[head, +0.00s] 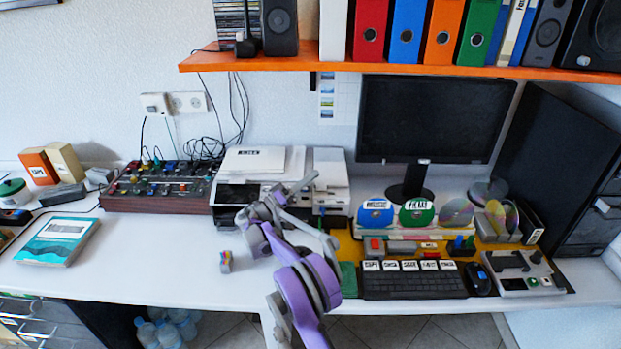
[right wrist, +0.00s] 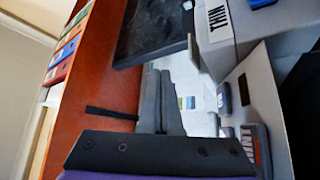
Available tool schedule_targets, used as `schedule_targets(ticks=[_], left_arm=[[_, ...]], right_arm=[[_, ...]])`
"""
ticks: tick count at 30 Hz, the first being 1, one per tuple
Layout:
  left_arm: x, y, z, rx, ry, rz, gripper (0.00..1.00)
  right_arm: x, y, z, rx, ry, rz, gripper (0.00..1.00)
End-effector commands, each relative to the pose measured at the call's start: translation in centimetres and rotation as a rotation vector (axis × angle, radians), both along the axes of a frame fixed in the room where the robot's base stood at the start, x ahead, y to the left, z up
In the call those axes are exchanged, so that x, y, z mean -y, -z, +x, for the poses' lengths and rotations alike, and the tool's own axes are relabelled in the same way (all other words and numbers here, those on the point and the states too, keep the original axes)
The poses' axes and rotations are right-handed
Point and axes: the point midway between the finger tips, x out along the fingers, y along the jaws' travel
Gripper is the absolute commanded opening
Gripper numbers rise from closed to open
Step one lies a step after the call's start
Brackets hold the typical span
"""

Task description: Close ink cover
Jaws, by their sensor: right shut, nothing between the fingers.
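A white and black printer (head: 228,190) stands on the desk at mid-left, with a labelled light top. A second white machine (head: 331,168) stands just right of it. I cannot tell which part is the ink cover, or how far it is open. My right gripper (head: 309,180) is at the front of these machines, at about the height of their tops; contact cannot be told. In the right wrist view its dark fingers (right wrist: 160,72) are together and empty, beside grey labelled panels (right wrist: 262,95). My left gripper is out of view.
An orange shelf (head: 330,67) with binders and speakers hangs above. A monitor (head: 433,118), discs and a keyboard (head: 413,281) are to the right. A mixer (head: 158,188) is left of the printer. The desk front between book (head: 60,241) and small block (head: 226,262) is clear.

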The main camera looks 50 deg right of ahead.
Motion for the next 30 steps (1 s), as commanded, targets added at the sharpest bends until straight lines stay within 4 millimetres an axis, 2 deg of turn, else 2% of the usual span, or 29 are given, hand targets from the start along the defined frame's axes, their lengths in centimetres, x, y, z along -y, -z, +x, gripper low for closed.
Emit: schedule_targets(ticks=[7,11,14,24,30], left_arm=[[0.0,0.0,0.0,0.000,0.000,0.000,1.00],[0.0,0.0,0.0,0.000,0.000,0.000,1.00],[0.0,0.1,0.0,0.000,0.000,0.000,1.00],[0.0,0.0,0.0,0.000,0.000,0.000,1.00],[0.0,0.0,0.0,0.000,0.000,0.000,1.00]], right_arm=[[-0.1,0.1,0.1,0.000,0.000,0.000,0.00],[-1.1,0.5,0.4,0.000,-0.003,0.001,0.00],[-2.7,1.2,0.9,0.000,-0.004,0.000,0.00],[-10.4,1.1,3.3,0.000,-0.003,0.001,0.00],[-13.2,1.1,4.1,0.000,-0.002,0.000,0.00]])
